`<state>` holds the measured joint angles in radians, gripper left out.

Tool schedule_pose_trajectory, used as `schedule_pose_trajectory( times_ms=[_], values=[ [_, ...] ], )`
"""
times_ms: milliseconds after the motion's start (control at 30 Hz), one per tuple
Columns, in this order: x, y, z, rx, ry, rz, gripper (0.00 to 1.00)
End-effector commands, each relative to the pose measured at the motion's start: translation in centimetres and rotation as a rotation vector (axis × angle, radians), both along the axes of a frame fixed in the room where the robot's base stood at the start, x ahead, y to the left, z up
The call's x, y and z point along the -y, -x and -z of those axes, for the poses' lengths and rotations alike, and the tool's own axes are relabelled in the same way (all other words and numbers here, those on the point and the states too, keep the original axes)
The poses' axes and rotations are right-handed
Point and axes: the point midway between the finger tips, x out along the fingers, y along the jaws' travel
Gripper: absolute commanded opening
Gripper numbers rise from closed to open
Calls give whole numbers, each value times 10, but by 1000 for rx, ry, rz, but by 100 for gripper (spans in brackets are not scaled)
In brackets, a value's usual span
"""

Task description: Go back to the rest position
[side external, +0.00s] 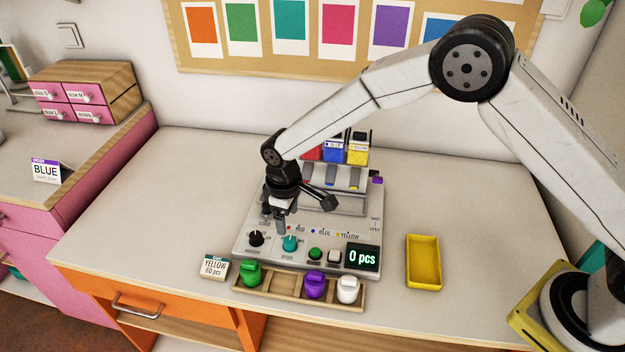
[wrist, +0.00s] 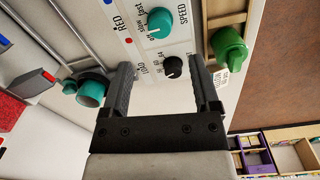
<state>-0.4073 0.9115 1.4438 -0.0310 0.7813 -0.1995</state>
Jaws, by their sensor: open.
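My gripper (side external: 279,222) is open and empty above the front of the grey bead machine (side external: 336,232). In the wrist view the two fingers (wrist: 160,68) are spread apart, with the black knob (wrist: 173,67) showing between and beyond them. The teal knob (wrist: 160,22) is just past the fingertips. In the side view, the black knob (side external: 256,239) and teal knob (side external: 290,243) sit on the panel below my gripper. I cannot tell the exact height of the fingers above the panel. The display (side external: 362,257) reads "0 pcs".
A wooden rack (side external: 275,285) at the front holds green, purple and white pieces. A card (side external: 214,267) reads "YELLOW 60 pcs". An empty yellow tray (side external: 424,262) lies right. Red, blue and yellow hoppers (side external: 334,149) stand behind. The table's left (side external: 170,210) is clear.

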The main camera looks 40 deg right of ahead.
Motion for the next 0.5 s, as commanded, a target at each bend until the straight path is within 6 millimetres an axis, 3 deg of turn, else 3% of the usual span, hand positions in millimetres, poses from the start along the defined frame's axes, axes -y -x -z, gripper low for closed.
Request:
schedule_pose_trajectory(
  times_ms=[500],
  values=[
    [10,3,-8,7,-4,23,79]
  ],
)
